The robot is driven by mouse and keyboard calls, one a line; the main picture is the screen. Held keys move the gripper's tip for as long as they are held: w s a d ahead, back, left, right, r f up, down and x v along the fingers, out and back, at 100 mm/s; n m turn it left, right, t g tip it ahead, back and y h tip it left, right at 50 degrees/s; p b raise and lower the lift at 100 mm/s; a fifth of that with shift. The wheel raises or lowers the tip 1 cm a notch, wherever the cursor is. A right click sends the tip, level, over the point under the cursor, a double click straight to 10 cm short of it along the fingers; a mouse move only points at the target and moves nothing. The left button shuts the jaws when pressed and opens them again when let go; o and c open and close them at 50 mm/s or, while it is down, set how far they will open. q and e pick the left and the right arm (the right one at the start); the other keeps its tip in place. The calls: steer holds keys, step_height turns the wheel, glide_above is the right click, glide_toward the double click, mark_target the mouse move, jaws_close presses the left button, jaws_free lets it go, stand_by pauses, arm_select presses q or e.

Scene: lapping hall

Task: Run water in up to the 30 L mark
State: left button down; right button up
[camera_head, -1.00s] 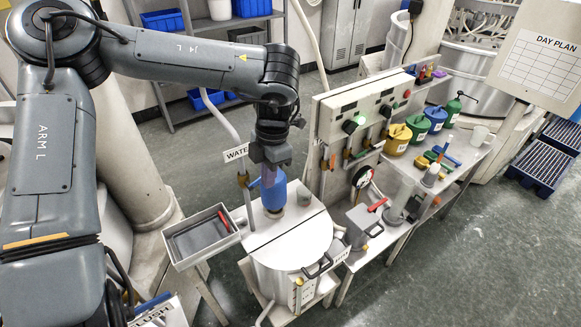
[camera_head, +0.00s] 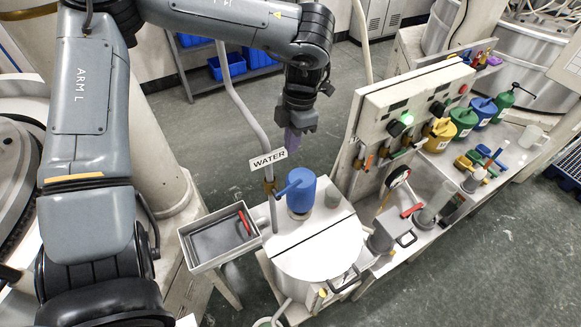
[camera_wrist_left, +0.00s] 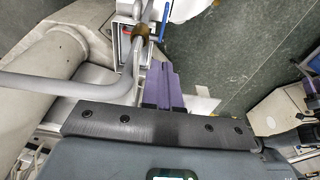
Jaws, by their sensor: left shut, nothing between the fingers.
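A grey pipe (camera_head: 255,125) carries a WATER sign (camera_head: 268,159) and a brass fitting (camera_head: 270,187) low down; the fitting also shows in the left wrist view (camera_wrist_left: 140,30). The pipe drops to the pale tank (camera_head: 310,262) with a flat lid. A blue can (camera_head: 301,190) stands upright on the lid's back part. The tank's level scale is too small to read and its water is not visible. My left gripper (camera_head: 294,143) is shut and empty, with purple fingers, above and behind the blue can and apart from it. The fingers (camera_wrist_left: 165,85) also show in the wrist view.
A grey tray (camera_head: 215,243) with a red-handled item sits left of the tank. A control panel (camera_head: 385,115) with a lit green lamp stands to the right. Coloured cans (camera_head: 440,135) line the bench beyond.

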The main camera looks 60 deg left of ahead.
arm_select(q)
steer(key=p, duration=0.2)
glide_above(290, 185)
step_height(290, 185, down, 11)
steer(key=shift+s+r, duration=0.1)
steer(key=shift+w+f+p, duration=0.25)
steer(key=shift+f, duration=0.25)
steer(key=shift+w+f+p, duration=0.2)
steer(key=shift+f, duration=0.3)
steer(key=shift+a, duration=0.1)
